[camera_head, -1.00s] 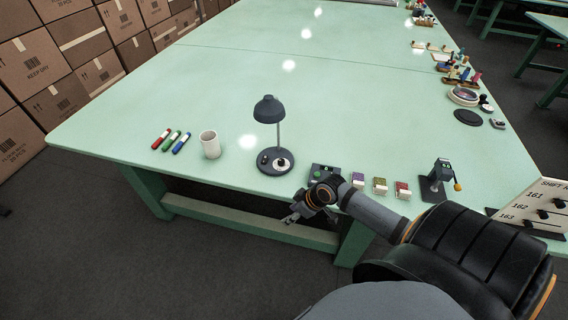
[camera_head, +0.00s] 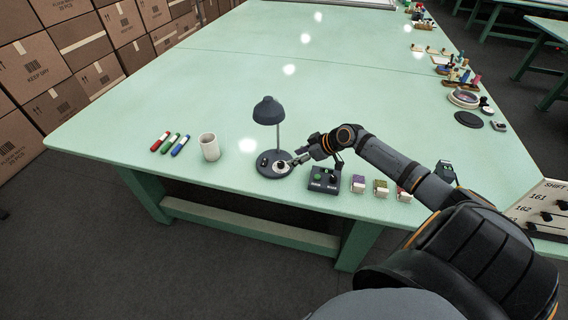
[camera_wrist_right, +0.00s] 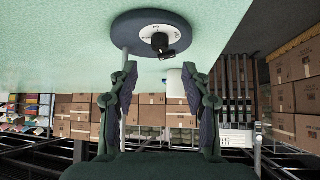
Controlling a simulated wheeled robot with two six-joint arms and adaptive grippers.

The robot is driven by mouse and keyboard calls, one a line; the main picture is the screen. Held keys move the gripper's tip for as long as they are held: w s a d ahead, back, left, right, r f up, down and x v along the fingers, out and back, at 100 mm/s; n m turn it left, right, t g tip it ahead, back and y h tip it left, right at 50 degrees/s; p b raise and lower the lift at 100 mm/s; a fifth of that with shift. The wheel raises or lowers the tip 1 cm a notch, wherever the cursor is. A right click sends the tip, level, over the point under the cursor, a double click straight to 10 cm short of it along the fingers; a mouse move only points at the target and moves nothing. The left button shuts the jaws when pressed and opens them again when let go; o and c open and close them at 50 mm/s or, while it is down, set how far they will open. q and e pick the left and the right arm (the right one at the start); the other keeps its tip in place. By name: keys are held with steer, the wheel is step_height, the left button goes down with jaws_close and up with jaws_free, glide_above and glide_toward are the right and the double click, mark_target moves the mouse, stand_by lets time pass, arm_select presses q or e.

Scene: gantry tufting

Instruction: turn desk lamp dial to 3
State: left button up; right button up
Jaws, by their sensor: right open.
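The desk lamp has a dark shade (camera_head: 268,108), a thin stem and a round dark base (camera_head: 268,172) near the table's front edge. On the base is a white dial plate with a dark knob, partly covered by my gripper in the head view. The wrist view shows the knob (camera_wrist_right: 161,43) on its white plate; the numbers are too small to read. My right gripper (camera_head: 295,160) reaches the base from the right. In the wrist view its fingers (camera_wrist_right: 161,72) are spread and empty, with the knob beyond the tips and between their lines. My left gripper is not in view.
A control box (camera_head: 323,180) with a green button sits right of the lamp, under my right arm. Small coloured boxes (camera_head: 358,184) stand farther right. A white mug (camera_head: 209,147) and several markers (camera_head: 171,143) are to the left. The table middle is clear.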

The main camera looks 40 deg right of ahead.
mark_target(281, 163)
steer(key=x, duration=0.8)
jaws_close()
